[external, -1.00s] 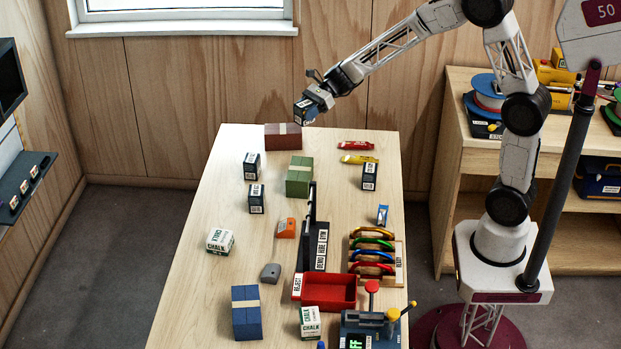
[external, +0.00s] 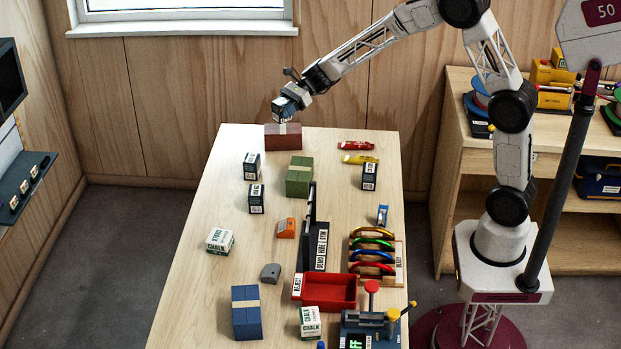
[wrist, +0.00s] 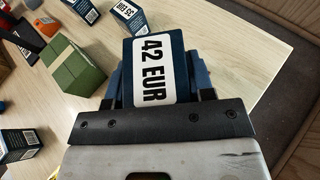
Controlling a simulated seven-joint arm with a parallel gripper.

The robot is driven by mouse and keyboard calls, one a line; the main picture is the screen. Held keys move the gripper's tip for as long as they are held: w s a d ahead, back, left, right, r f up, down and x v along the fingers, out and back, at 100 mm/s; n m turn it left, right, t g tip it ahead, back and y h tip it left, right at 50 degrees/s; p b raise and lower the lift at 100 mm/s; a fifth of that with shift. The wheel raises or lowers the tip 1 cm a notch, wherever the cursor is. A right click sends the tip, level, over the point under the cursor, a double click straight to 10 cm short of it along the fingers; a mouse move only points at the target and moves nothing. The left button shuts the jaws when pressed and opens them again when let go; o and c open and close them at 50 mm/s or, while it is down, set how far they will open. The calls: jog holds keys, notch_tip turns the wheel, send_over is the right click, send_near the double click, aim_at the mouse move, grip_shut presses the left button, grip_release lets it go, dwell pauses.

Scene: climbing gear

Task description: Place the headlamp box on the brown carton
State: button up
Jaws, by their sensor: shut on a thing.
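My gripper (external: 290,98) is shut on a dark navy box (external: 283,110), which I take to be the headlamp box. In the wrist view the box (wrist: 185,70) shows a white "42 EUR" label between the fingers. The brown carton (external: 283,141), reddish brown with a pale tape strip, stands at the table's far edge. The held box is over the carton in the external view, its lower edge close to the carton's top. I cannot tell whether they touch. The carton cannot be clearly made out in the wrist view.
A green carton (external: 299,181) and several dark boxes, one at left (external: 252,168) and one at right (external: 369,179), stand nearer the camera. Red (external: 356,146) and yellow (external: 360,159) packets lie right of the brown carton. A blue carton (external: 246,322) stands at the front.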

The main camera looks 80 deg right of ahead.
jog(key=shift+f, duration=1.75)
jog(key=o, duration=1)
jog(key=shift+f, duration=0.15)
jog(key=shift+r, duration=0.2)
jog(key=v, duration=1.2)
